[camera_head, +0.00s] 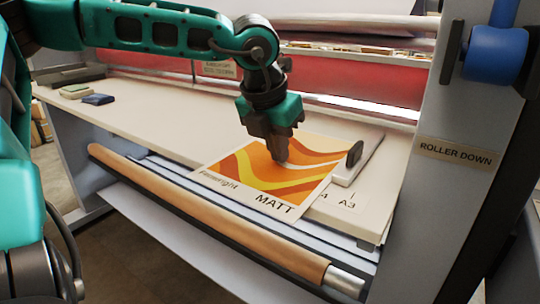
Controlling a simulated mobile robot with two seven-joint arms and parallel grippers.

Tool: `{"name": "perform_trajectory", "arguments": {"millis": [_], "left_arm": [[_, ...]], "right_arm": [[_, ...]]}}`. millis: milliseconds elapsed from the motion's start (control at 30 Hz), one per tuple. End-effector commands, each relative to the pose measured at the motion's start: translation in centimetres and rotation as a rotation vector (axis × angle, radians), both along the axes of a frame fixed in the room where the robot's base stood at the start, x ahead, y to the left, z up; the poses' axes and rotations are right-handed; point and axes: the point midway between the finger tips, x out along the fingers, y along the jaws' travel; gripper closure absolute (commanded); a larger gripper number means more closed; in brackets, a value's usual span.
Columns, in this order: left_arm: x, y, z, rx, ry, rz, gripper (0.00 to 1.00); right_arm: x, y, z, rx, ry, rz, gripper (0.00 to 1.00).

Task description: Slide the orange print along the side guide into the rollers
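The orange print (258,190), with wavy orange and yellow bands and a white margin lettered "MATT", lies flat on the cream feed table (160,112). Its right side is beside the pale side guide (368,154), which carries a black knob (354,154). I cannot tell whether they touch. My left gripper (282,158) points down over the print's far part, its fingertips together at or just above the surface; contact is unclear. The red rollers (375,82) run across behind the table, partly hidden by my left arm. My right gripper is not in view.
A grey side post labelled "ROLLER DOWN" (455,152) stands at the right, with a blue handle (495,54) above. An orange-brown roll (190,205) runs along the table's front. Small green and blue pads (97,99) lie at the far left.

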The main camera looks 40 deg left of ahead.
Motion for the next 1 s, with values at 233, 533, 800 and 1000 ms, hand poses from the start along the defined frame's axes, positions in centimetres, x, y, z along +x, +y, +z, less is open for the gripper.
{"name": "perform_trajectory", "arguments": {"millis": [233, 533, 800, 1000], "left_arm": [[-0.1, -0.3, -0.3, -0.001, 0.007, -0.001, 1.0], [0.2, -0.2, -0.1, -0.001, 0.005, 0.0, 1.0], [2.2, -0.1, -0.1, 0.001, 0.002, 0.0, 1.0], [3.6, 0.0, -0.1, 0.001, 0.002, 0.002, 1.0]], "right_arm": [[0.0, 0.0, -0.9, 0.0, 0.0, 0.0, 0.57], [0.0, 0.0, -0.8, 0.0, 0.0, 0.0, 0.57], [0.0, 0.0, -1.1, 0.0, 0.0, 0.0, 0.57], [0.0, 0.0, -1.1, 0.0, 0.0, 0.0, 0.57]]}}
